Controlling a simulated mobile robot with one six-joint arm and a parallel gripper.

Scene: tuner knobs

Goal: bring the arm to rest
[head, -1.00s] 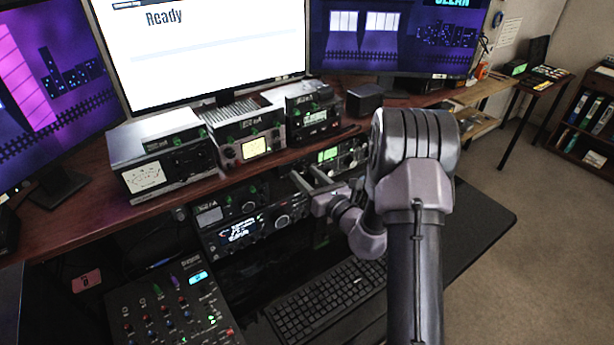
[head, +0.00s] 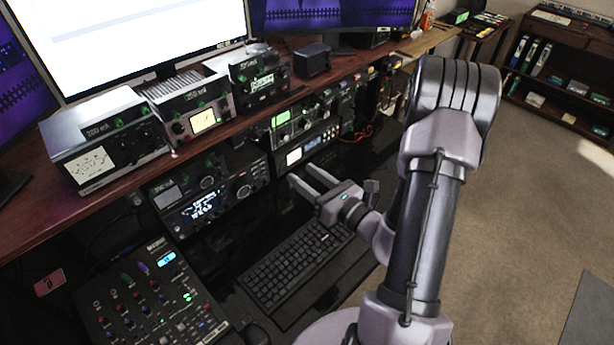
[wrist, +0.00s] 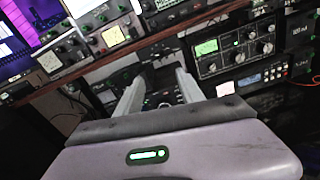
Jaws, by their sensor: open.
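My gripper (head: 306,183) is in the head view, above the black desk surface and just beyond the keyboard. Its two fingers are parallel and apart, with nothing between them, and they point toward the radio sets under the shelf. In the wrist view my gripper (wrist: 156,84) shows its two fingers spread, with a dark radio front seen beyond them. The fingertips look apart from the equipment, though the exact gap is hard to tell. My arm stands bent, its elbow high at the right of the head view.
A black keyboard (head: 295,266) lies below my gripper. A mixer with knobs (head: 144,305) is at lower left. Radio sets (head: 212,190) stand under the wooden shelf (head: 118,212), with meter boxes (head: 104,139) on top. Open carpet (head: 530,200) is at right.

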